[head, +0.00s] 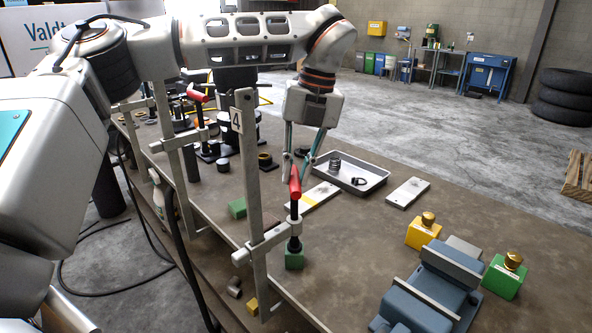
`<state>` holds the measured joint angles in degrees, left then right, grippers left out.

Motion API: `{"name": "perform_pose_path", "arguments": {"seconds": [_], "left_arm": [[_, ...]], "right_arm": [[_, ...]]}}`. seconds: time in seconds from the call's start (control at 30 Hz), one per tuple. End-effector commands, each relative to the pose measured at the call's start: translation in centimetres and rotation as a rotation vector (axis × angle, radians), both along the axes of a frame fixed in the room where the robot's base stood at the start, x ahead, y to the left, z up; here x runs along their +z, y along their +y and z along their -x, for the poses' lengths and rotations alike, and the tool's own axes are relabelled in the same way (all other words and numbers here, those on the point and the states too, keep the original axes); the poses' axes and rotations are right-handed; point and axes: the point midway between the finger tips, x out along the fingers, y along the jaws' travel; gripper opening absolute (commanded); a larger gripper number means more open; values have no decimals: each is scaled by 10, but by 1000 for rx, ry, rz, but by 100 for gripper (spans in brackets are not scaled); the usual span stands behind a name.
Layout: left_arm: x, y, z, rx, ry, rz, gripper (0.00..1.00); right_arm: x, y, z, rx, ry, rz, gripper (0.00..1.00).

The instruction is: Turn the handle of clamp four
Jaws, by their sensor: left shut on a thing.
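Clamp four (252,190) stands upright at the near edge of the workbench, with a tag marked 4 on its bar. Its red handle (295,183) tops a black screw, whose foot meets a green block (294,256). My left gripper (296,170) reaches down from above and is shut on the red handle. The fingertips cover part of the handle's upper end. My right gripper is not in view.
Two more clamps with red handles (197,95) stand farther left along the edge. A grey tray (375,180) with a spring lies behind the handle. A blue vise (432,290) sits at the right, flanked by yellow (423,233) and green blocks.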

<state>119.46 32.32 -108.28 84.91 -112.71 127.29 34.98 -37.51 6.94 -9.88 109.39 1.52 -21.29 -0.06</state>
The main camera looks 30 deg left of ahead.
Motion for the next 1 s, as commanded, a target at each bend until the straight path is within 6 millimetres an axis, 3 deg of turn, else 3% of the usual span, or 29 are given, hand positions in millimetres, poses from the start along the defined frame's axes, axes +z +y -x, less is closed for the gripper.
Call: {"name": "perform_pose_path", "arguments": {"seconds": [1.0], "left_arm": [[1,-2,4,-962,-1,1,0]], "right_arm": [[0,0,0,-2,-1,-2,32]]}}
